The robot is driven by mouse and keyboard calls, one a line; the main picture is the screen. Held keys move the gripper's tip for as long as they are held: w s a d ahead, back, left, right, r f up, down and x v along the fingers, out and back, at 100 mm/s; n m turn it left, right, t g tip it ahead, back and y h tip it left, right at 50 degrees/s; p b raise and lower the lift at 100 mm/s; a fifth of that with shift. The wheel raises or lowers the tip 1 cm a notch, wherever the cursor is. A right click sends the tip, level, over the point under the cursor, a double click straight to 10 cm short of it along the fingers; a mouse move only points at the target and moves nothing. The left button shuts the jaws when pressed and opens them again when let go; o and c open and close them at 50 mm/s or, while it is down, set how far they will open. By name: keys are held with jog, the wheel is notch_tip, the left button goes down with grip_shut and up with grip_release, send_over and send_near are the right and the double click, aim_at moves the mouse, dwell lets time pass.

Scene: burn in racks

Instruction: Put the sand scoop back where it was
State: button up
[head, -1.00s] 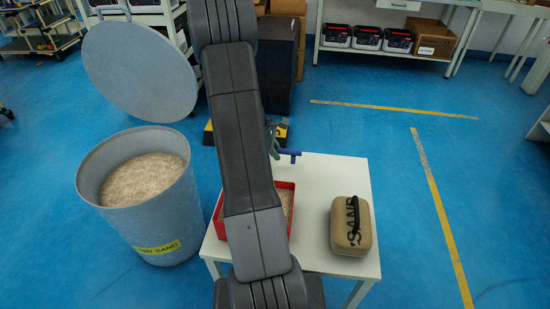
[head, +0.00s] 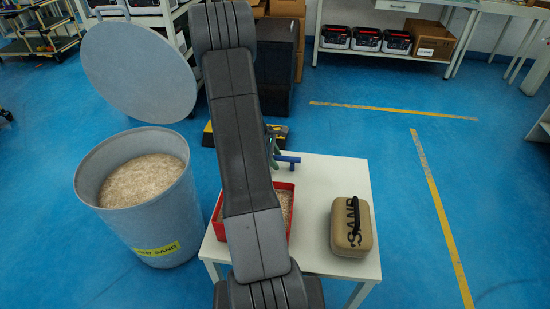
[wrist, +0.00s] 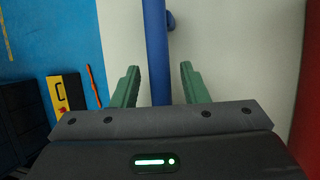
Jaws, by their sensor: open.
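The sand scoop's blue handle (head: 287,158) shows at the far edge of the white table, just right of my arm. The rest of the scoop is hidden or cannot be told apart. In the wrist view the blue bar (wrist: 155,45) runs down the picture between my two green fingers. My gripper (wrist: 159,66) is open, with a gap visible on each side of the bar. In the head view my gripper (head: 273,143) is mostly hidden behind my arm. A red tray (head: 292,187) of sand stands on the table, partly covered by my arm.
A tan sand bag (head: 351,228) stands at the table's right (head: 318,190). A grey bin (head: 135,225) full of sand stands left, its round lid (head: 140,72) raised. A yellow-and-black item (wrist: 67,94) lies on the blue floor beyond the table.

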jog(key=p+v, duration=0.1)
jog(key=v, duration=1.1)
jog(key=shift+p, duration=0.4)
jog(key=shift+r, duration=0.1)
dwell(0.5)
